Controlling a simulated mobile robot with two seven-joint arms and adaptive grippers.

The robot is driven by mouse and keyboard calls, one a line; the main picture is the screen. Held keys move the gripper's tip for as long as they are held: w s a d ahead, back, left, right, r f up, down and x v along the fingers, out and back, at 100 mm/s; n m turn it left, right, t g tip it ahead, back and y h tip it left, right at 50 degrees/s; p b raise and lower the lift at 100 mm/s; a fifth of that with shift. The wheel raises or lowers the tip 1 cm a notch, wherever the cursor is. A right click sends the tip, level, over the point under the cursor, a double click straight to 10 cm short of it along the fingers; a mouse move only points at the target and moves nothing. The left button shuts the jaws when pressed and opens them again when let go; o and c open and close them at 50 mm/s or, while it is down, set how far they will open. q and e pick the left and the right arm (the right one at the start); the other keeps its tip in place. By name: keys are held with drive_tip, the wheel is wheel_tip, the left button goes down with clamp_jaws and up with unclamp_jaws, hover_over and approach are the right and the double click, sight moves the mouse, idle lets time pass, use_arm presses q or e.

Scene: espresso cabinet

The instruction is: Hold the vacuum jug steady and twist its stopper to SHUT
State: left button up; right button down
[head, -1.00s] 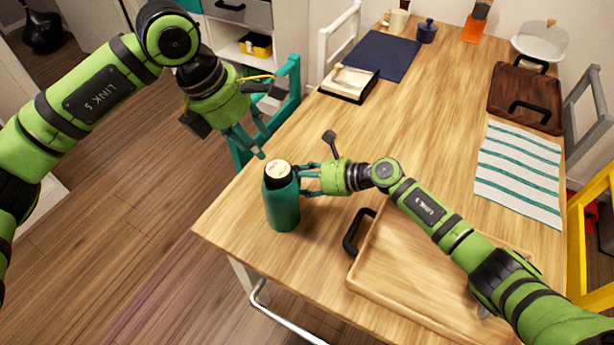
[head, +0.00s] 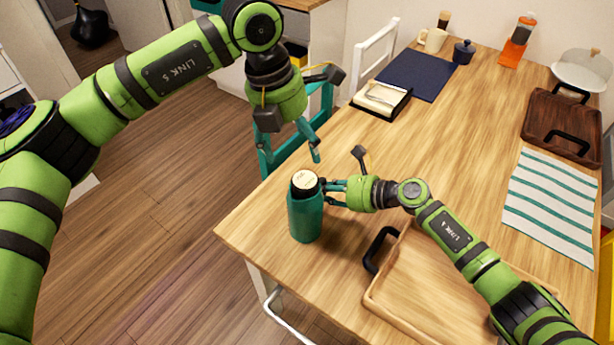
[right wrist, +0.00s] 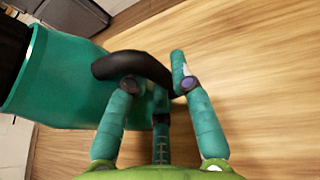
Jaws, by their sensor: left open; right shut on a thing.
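The teal vacuum jug (head: 305,217) stands upright near the table's left front edge. Its black-rimmed stopper (head: 305,181) has a pale top whose markings are too small to read. My right gripper (head: 331,192) is at the jug's right side. In the right wrist view its fingers are closed around the jug's black curved handle (right wrist: 135,66), with the teal body (right wrist: 62,85) to the left. My left gripper (head: 290,155) is open and empty, fingers pointing down, behind and above the stopper and apart from it.
A wooden tray with black handles (head: 440,285) lies right of the jug, under my right arm. A striped cloth (head: 550,205), dark tray (head: 562,125), navy mat (head: 417,75) and small black-edged box (head: 381,99) lie farther back. The table between is clear.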

sight(305, 180)
use_arm(q)
drive_tip(key=f+n, duration=0.3)
drive_tip(key=d+f+n+y, duration=0.1)
drive_tip(key=f+n, duration=0.2)
drive_tip(key=f+n+y, duration=0.1)
drive_tip(key=f+n, duration=0.3)
drive_tip(key=shift+w+d, duration=0.35)
drive_tip(key=shift+d, duration=0.05)
drive_tip(key=c, duration=1.2)
